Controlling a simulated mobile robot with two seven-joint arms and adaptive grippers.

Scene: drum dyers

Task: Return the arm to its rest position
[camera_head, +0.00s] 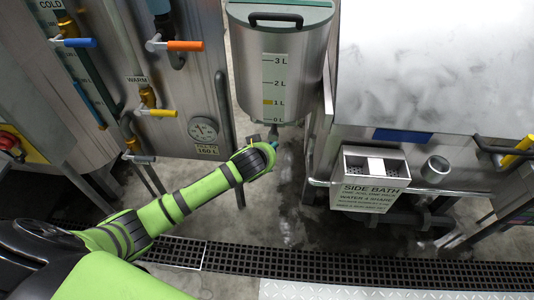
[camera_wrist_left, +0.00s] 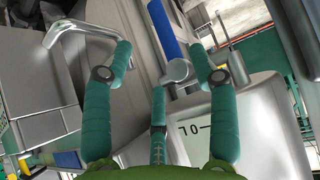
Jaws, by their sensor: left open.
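My left arm, green with dark bands, reaches from the lower left in the head view. Its gripper (camera_head: 272,148) is just below the steel measuring tank (camera_head: 248,75), mostly hidden by my own wrist. In the left wrist view the teal fingers of the gripper (camera_wrist_left: 162,66) are spread open, with nothing held between them. A blue lever (camera_wrist_left: 164,30) with a round metal end lies beyond the fingertips, close to them. The scaled tank (camera_wrist_left: 258,125) shows behind the right finger. My right gripper is not in view.
A steel panel (camera_head: 178,85) with orange and yellow levers stands at the left. A side bath tray (camera_head: 400,160) and a large steel machine (camera_head: 430,70) stand at the right. A floor grate (camera_head: 330,265) runs along the front, with open floor around it.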

